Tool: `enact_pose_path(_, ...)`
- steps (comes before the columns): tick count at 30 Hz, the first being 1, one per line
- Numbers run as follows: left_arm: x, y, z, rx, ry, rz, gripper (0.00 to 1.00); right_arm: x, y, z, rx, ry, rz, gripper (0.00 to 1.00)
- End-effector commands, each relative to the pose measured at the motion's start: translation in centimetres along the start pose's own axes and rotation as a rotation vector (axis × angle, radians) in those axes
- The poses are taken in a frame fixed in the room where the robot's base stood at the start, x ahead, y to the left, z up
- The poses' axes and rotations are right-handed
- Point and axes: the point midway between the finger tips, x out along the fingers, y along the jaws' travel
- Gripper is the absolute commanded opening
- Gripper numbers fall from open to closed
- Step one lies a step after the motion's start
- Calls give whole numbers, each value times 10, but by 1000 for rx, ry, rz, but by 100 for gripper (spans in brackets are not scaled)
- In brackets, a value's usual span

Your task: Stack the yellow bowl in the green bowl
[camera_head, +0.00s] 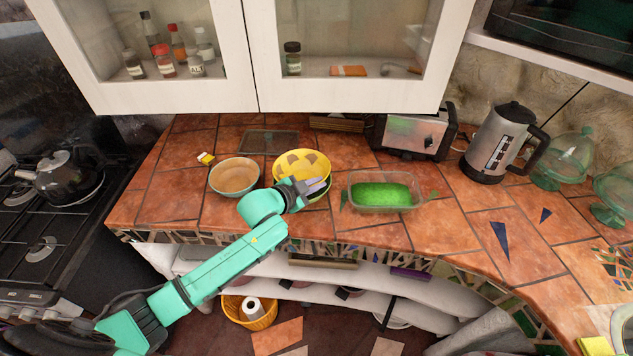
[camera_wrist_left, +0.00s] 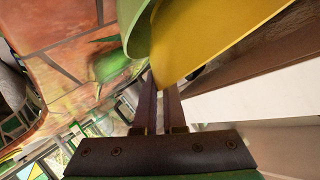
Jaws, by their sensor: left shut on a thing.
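The yellow bowl (camera_head: 300,162) is at the middle of the counter in the head view, with dark patches on its inside. My left gripper (camera_head: 318,186) is shut on the near side of the yellow bowl. In the left wrist view, the yellow bowl (camera_wrist_left: 205,40) meets the fingertips (camera_wrist_left: 162,92), and the green bowl (camera_wrist_left: 134,25) lies close beside it. My right gripper is not in view.
A teal bowl (camera_head: 234,177) stands just left, and a clear container with green contents (camera_head: 382,194) just right. A toaster (camera_head: 415,135) and an electric kettle (camera_head: 500,145) stand behind to the right. Glass-door cabinets (camera_head: 350,97) hang above the back. Open tiles lie at right.

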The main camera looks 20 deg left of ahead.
Motion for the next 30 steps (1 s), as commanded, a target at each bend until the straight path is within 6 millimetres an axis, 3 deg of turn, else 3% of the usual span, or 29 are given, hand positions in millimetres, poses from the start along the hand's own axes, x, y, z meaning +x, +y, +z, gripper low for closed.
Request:
enact_pose_path(22, 6, 6, 10, 3, 3, -3, 0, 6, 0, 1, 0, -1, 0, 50)
enact_pose_path(24, 6, 7, 11, 1, 1, -1, 34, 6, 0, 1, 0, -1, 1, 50)
enact_pose_path(30, 6, 7, 11, 1, 1, -1, 38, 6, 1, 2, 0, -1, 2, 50)
